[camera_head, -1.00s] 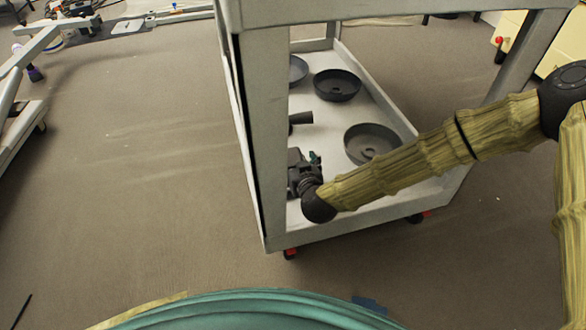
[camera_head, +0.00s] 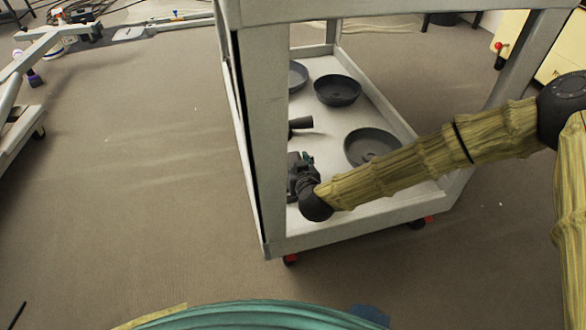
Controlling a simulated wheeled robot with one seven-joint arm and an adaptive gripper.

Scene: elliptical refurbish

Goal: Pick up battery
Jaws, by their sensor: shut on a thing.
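My gripper (camera_head: 299,162) is dark and sits over the lower shelf of the grey cart, just right of the near post. The post hides part of it, and a small teal bit shows at its upper edge. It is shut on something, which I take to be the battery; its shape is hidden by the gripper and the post. A dark tube-like piece (camera_head: 302,125) pokes out from behind the post, above the gripper in the picture. It looks slightly tilted, and I cannot tell whether it joins what I hold.
The cart (camera_head: 262,130) has upright posts and a raised shelf rim (camera_head: 360,229) around my forearm. A dark bowl (camera_head: 337,91) and another dark bowl (camera_head: 371,147) stand on the shelf; a third (camera_head: 298,74) is partly hidden. Open floor lies left.

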